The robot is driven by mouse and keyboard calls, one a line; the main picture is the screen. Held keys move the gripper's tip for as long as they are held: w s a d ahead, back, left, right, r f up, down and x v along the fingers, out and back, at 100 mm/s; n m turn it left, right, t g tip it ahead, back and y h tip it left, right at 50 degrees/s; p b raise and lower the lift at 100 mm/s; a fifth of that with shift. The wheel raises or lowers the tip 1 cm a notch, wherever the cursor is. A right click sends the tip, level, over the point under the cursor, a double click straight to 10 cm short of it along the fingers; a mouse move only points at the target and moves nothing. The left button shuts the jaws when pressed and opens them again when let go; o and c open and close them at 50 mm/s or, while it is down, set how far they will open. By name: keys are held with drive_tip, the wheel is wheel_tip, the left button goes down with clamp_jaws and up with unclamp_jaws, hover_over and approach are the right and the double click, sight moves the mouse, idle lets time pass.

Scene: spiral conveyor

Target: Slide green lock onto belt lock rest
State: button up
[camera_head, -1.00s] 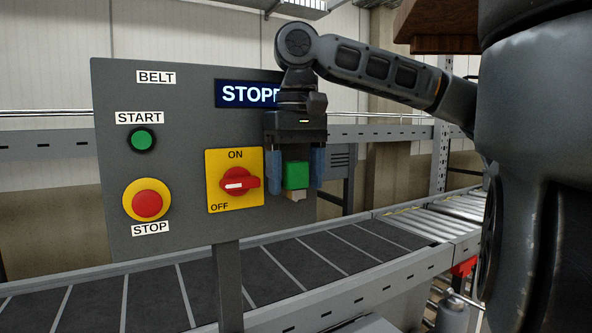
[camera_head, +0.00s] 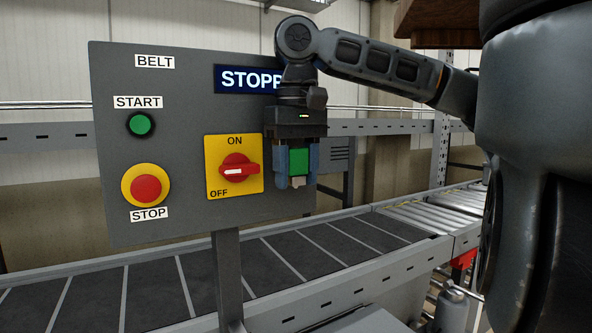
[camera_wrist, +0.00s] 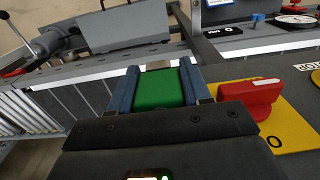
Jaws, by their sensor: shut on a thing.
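The green lock (camera_head: 299,162) is between the two blue fingers of my gripper (camera_head: 298,172), at the right edge of the grey belt panel (camera_head: 180,80). My gripper is shut on the lock, with a finger against each side. The lock also shows in the wrist view (camera_wrist: 160,90), held between the fingers (camera_wrist: 160,88). A small pale part (camera_head: 297,182) shows below the lock; I cannot tell whether it is the lock rest, as my gripper covers that area.
Left of my gripper is the red switch (camera_head: 238,167) on its yellow plate (camera_head: 218,145). The panel also holds a green start button (camera_head: 141,124), a red stop button (camera_head: 146,188) and a display (camera_head: 240,80). The conveyor belt (camera_head: 270,262) runs below.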

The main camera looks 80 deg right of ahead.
sight(296, 148)
drive_tip(key=shift+c, duration=1.4)
drive_tip(key=o, duration=1.1)
wheel_tip(296, 148, up, 8)
drive_tip(key=shift+f, duration=0.1)
